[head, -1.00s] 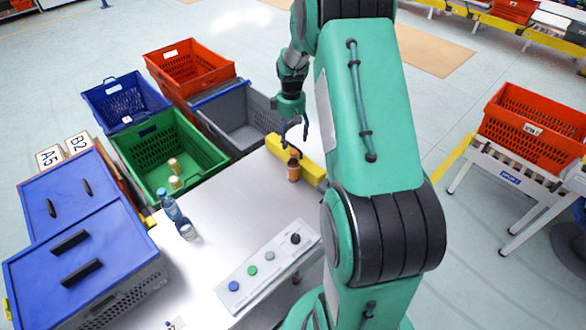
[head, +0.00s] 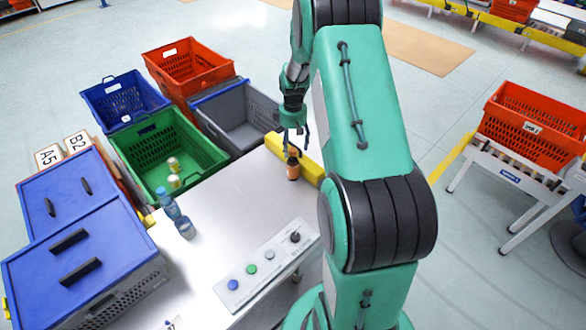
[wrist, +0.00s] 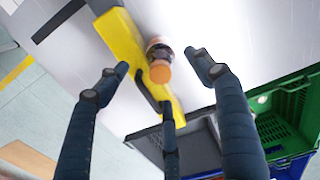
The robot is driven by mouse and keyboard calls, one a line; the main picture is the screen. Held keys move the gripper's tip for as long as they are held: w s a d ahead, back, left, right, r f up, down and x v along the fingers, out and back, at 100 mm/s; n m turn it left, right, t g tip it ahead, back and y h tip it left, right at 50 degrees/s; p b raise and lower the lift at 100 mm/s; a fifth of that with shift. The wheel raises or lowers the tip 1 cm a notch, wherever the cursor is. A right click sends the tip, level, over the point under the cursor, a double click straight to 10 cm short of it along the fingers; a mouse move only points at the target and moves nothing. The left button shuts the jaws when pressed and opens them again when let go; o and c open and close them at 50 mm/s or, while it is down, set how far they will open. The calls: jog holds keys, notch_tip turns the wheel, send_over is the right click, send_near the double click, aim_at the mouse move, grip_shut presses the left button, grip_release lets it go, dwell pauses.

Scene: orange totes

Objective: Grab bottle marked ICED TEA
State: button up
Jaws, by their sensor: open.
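A small brown bottle with an orange cap (head: 293,170) stands upright on the white table, beside a yellow bar. Its label cannot be read. My gripper (head: 296,146) is open just above and behind it, fingers pointing down. In the wrist view the orange-capped bottle (wrist: 159,72) shows from above, between the spread fingers of my gripper (wrist: 157,64), with no finger seen closed on it.
The yellow bar (head: 312,170) lies close to the bottle. A green tote (head: 200,178) with small items and a grey tote (head: 235,125) stand behind. A button panel (head: 265,262) is at the front. The table's middle is clear.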

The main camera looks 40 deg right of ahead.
aim_at(294, 160)
jog(key=shift+f, duration=1.85)
jog(key=shift+f, duration=0.1)
jog(key=shift+f+b, duration=0.55)
jog(key=shift+f, duration=1.95)
jog(key=c, duration=1.7)
jog(key=shift+o, duration=0.2)
jog(key=shift+r, duration=0.15)
jog(key=shift+s+a+r, duration=0.45)
jog(key=shift+s+r, duration=0.25)
jog(key=shift+r, duration=0.1)
jog(key=s+a+r+p, duration=0.1)
jog(key=s+a+r, duration=0.5)
jog(key=s, duration=0.4)
jog(key=shift+s+a+p, duration=0.15)
jog(key=shift+a+p, duration=0.15)
